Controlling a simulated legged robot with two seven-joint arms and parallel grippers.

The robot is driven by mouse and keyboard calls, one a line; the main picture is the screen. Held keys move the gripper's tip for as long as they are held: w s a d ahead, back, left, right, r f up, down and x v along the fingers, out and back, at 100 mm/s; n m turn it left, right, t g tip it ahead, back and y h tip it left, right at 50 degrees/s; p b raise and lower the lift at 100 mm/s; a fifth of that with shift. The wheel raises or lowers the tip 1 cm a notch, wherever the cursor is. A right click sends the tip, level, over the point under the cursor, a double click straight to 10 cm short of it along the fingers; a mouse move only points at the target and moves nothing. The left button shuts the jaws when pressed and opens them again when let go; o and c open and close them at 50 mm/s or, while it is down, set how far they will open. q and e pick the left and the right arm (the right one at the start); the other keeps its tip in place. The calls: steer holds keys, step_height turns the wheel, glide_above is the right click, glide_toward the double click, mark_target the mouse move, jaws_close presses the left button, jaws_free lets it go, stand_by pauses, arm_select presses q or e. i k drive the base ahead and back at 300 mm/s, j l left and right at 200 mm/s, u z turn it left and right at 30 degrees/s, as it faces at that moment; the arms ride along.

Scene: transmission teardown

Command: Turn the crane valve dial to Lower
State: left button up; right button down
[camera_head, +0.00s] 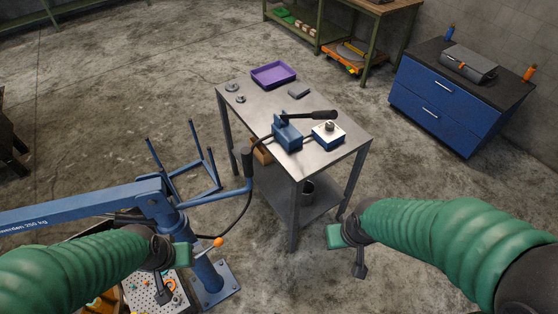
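A small blue box with a white top and a round grey dial (329,127) stands on the right part of the grey metal table (322,164). Which setting the dial points to is too small to read. Beside it on the left is a blue pump block (288,134) with a black lever reaching over to the right. My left gripper (166,292) is low on the left, near the crane's post, well away from the dial. My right gripper (360,268) hangs in front of the table, to the right and apart from it. Both look empty; their finger gaps cannot be made out.
A blue crane arm (80,206) and post (207,275) stand at the left, with an orange-tipped lever (218,242). A hose runs to the table. A purple tray (273,74) and small metal parts (232,87) lie on the table. A blue cabinet (440,108) stands right.

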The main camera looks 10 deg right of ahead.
mark_target(329, 126)
steer(key=u, duration=0.45)
steer(key=i+l+u, duration=0.1)
steer(key=l+u, duration=0.35)
steer(key=l, duration=0.25)
steer(key=l+u, duration=0.45)
steer(key=l, duration=0.25)
steer(key=i+l, duration=0.1)
steer(key=l, duration=0.6)
steer(key=i+l+u, duration=0.1)
steer(key=l, duration=0.6)
steer(key=i, duration=0.15)
